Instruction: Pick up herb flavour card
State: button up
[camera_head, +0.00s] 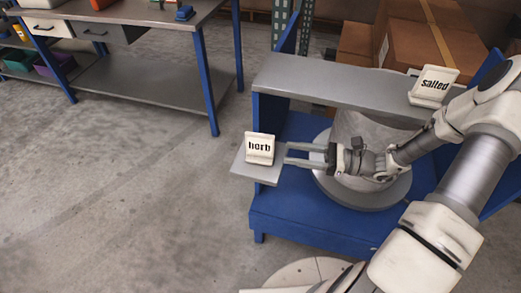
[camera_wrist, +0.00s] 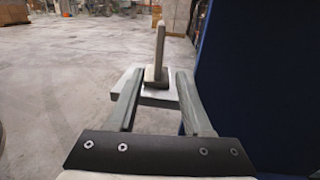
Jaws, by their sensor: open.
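The herb flavour card (camera_head: 260,149) is a small cream stand-up card with "herb" in dark letters. It stands upright on a small grey shelf (camera_head: 247,172) at the left side of the blue stand. My gripper (camera_head: 287,154) is level with the card, just to its right, with its fingers pointing left at it. In the wrist view the card (camera_wrist: 158,58) shows edge-on on its shelf (camera_wrist: 158,98), ahead and centred between the two open fingers (camera_wrist: 155,85). Whether the fingertips overlap the card's base is hard to tell. Nothing is held.
A second card reading "salted" (camera_head: 433,86) stands on the grey upper shelf (camera_head: 335,88). A round grey container (camera_head: 365,130) sits under my arm on the blue stand (camera_head: 315,222). A blue panel (camera_wrist: 262,75) rises close on the right in the wrist view. A workbench (camera_head: 135,12) stands back left; floor between is clear.

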aim_at(249, 154)
jog(key=b+x, duration=0.1)
jog(key=x, duration=0.5)
jog(key=shift+a+f, duration=0.1)
jog(key=shift+a, duration=0.15)
jog(key=shift+r+b+x, duration=0.15)
jog(key=shift+b+x, duration=0.45)
jog(key=shift+x, duration=0.9)
jog(key=shift+r+b+x, duration=0.15)
jog(key=shift+b+x, duration=0.45)
jog(key=shift+x, duration=0.9)
jog(key=shift+c, duration=0.2)
grip_shut()
